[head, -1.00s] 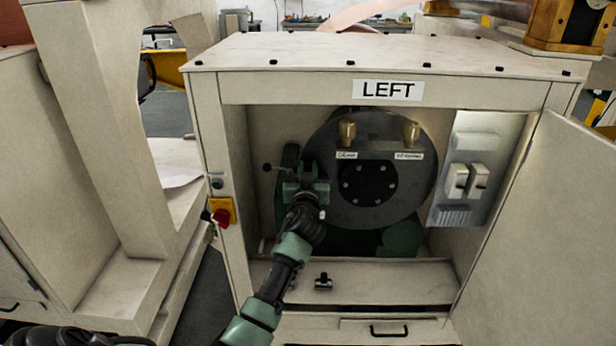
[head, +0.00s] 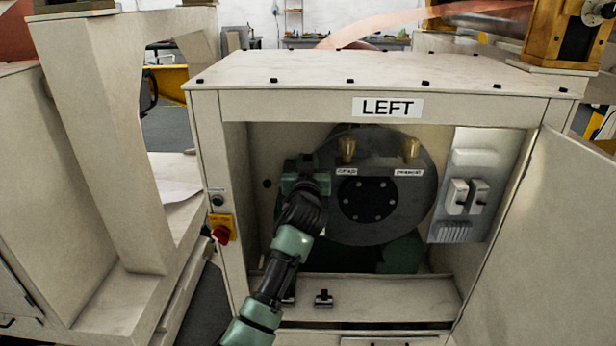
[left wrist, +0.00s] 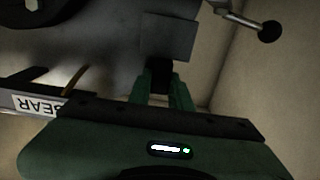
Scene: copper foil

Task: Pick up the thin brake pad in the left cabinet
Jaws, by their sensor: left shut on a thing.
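The left cabinet (head: 330,102), marked LEFT, stands open in the head view with a large dark grey disc (head: 400,215) inside. My left gripper (head: 306,172) is inside it, by the disc's left edge; its own wrist hides the fingertips there. In the left wrist view the green fingers (left wrist: 161,88) are shut on a small dark piece (left wrist: 160,77), which seems to be the thin brake pad. A flat grey plate (left wrist: 170,37) is just beyond it; I cannot tell whether they are joined. My right gripper is not in view.
The cabinet door (head: 545,235) is swung open to the right. A switch panel (head: 468,185) is on the right inner wall. A black-knobbed lever (left wrist: 268,31) is close to the gripper. A small black fitting (head: 323,298) is on the cabinet's lower ledge. A red stop button (head: 221,234) is at the left post.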

